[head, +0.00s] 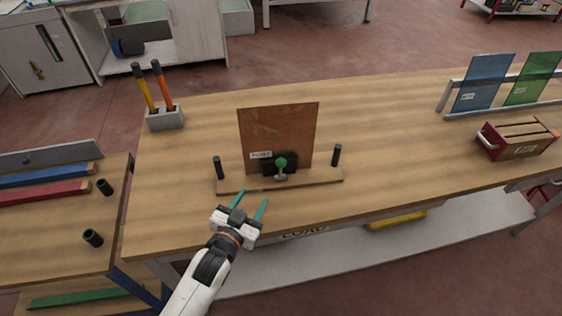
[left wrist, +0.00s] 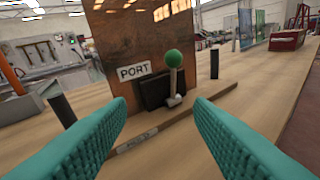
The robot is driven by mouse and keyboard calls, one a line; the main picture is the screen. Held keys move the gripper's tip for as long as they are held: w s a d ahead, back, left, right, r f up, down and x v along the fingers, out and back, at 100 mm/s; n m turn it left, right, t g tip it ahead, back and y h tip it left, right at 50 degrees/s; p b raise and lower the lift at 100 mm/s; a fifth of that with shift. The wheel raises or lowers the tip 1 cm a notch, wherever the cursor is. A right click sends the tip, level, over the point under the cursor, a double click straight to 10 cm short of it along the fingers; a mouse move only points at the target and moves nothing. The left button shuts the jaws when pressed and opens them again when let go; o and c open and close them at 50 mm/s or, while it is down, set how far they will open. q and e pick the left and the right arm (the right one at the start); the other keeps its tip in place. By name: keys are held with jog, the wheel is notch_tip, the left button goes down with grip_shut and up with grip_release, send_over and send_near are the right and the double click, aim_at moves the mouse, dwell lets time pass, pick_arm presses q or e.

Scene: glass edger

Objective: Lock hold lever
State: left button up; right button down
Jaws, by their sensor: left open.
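The hold lever (head: 281,166) has a green ball knob on a short pale stem. It stands upright at the front of a black block (head: 267,170) on a wooden base board (head: 315,178). A brown glass pane (head: 278,130) labelled PORT stands upright behind it. My left gripper (head: 251,199) is open and empty, in front of the board and a little left of the lever. In the left wrist view the lever (left wrist: 174,75) shows between and beyond the two teal fingers (left wrist: 165,120), apart from them. My right gripper is not in view.
Black posts stand at the board's left (head: 218,167) and right (head: 336,155) ends. A grey holder (head: 165,119) with orange-handled and yellow-handled tools is at the back left. A red box (head: 517,139) and a rack of coloured panes (head: 483,84) stand at the right. The bench between is clear.

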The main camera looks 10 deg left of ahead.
aim_at(279, 167)
pick_arm(q)
jog(key=w+d, duration=0.2)
jog(key=w, duration=0.2)
jog(key=w+d+r+t+h+p, duration=0.1)
jog(key=w+d, duration=0.1)
jog(key=w, duration=0.2)
jog(key=w+d+m+h, duration=0.1)
jog(key=w+d, duration=0.1)
jog(key=w, duration=0.2)
jog(key=shift+w+d+r+t+p, duration=0.1)
jog(key=shift+w+r+t+p, duration=0.15)
jog(key=shift+t+p, duration=0.1)
jog(key=shift+f, duration=0.1)
grip_shut()
